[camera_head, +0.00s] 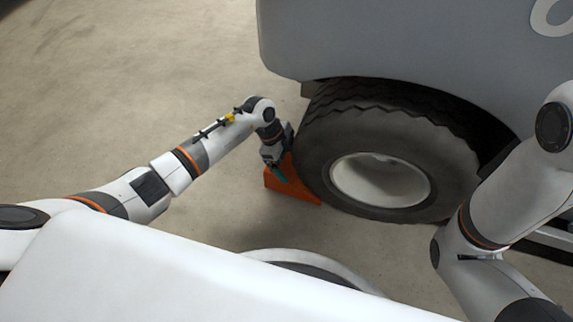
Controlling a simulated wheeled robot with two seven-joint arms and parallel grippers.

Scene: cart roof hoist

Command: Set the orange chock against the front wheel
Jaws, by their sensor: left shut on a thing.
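The orange chock (291,187) is on the floor at the left side of the front wheel (330,140). Its right end looks close to the tyre; I cannot tell for sure whether they touch. My left gripper (279,171) reaches down from the left and is shut on the chock. The gripper and its wrist hide part of the chock's top. My right arm comes in at the right edge, but its gripper is not in view.
The grey cart body (400,45) overhangs the wheel and fills the upper right. The concrete floor (120,90) to the left is clear. Below the wheel, a strip of floor is open before my own white body.

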